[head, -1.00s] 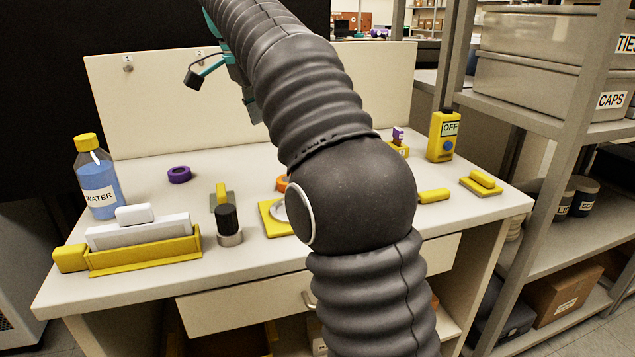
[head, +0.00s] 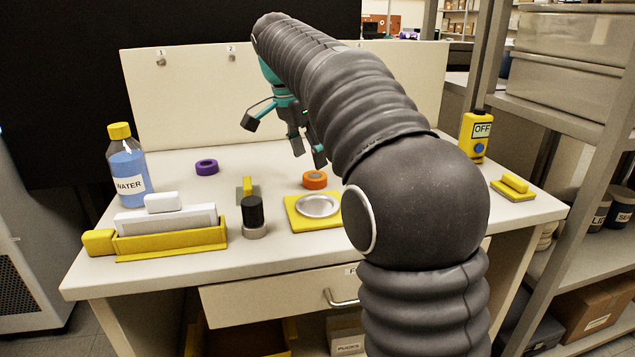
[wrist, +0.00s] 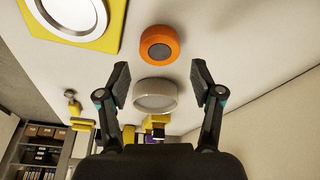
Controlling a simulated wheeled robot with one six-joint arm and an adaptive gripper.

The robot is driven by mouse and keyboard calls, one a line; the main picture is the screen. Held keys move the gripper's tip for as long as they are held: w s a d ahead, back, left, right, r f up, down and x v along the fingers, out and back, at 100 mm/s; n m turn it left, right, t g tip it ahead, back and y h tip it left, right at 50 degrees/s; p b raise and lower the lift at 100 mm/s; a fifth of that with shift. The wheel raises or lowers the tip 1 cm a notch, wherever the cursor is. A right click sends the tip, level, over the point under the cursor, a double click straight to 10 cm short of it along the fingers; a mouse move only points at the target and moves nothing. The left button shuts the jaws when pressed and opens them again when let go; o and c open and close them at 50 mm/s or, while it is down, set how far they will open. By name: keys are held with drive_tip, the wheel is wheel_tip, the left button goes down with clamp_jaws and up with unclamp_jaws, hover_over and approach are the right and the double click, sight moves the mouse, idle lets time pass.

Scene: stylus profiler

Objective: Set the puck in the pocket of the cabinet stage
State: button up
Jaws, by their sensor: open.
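My gripper (head: 308,152) is open and empty above the back of the table. In the wrist view its fingers (wrist: 159,84) stand wide apart. An orange ring with a dark centre (wrist: 158,45) lies on the table beyond the fingertips; it shows in the head view (head: 315,180) just below the gripper. A pale grey round piece with a raised rim (wrist: 155,96) appears between the fingers, apart from them; my arm hides it in the head view. A yellow plate (head: 296,222) carries a silver disc (head: 318,205). I cannot tell which piece is the puck or where the stage pocket is.
A black-topped cylinder (head: 252,213), purple ring (head: 206,167), water bottle (head: 127,165) and yellow tray (head: 172,245) with a white block stand on the left. A yellow OFF box (head: 476,135) stands at the right. A back panel (head: 200,100) rises behind the table.

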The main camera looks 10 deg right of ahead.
sight(314, 175)
drive_tip(key=b+x, duration=0.1)
drive_tip(key=x, duration=0.4)
drive_tip(key=c, duration=1)
drive_tip(key=shift+r, duration=0.55)
drive_tip(key=r, duration=0.2)
drive_tip(key=d+r+p, duration=0.1)
drive_tip(key=shift+s+r, duration=0.25)
drive_tip(key=shift+r, duration=0.15)
drive_tip(key=s+d+r, duration=0.1)
drive_tip(key=d+r, duration=0.1)
drive_tip(key=d, duration=0.1)
drive_tip(key=s+d+r, duration=0.2)
drive_tip(key=d, duration=0.1)
drive_tip(key=s+d+r, duration=0.2)
drive_tip(key=d, duration=0.1)
drive_tip(key=shift+s+r, duration=0.1)
drive_tip(key=shift+s, duration=0.15)
